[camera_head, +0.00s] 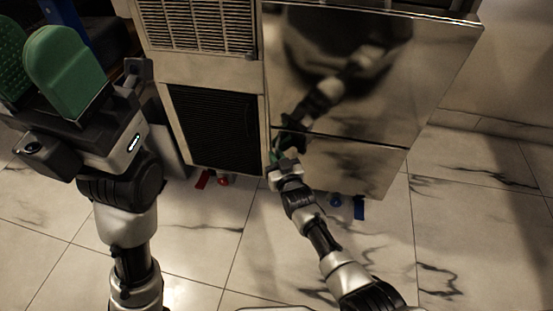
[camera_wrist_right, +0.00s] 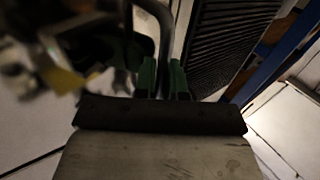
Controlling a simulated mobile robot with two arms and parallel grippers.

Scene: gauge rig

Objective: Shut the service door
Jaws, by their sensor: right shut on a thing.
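A metal cabinet has a shiny, mirror-like upper panel (camera_head: 440,70), which looks like the service door, and a lower panel (camera_head: 370,172) below a dark seam. I cannot tell how far the door stands open. My right gripper (camera_head: 274,157) is at the left edge of these panels, near the seam. In the right wrist view its green fingers (camera_wrist_right: 163,80) are shut on a thin metal bar (camera_wrist_right: 165,40), seemingly a handle. The fingers hide part of the bar. My left gripper (camera_head: 32,65) is raised at the left, away from the cabinet, with its green fingers apart and nothing visible between them.
Left of the panels are a louvred vent (camera_head: 205,25) and a dark grille (camera_head: 218,130). A red tag (camera_head: 202,180), a red knob (camera_head: 223,181), a blue knob (camera_head: 335,200) and a blue tag (camera_head: 359,208) sit low down. The marble floor (camera_head: 470,220) at right is clear.

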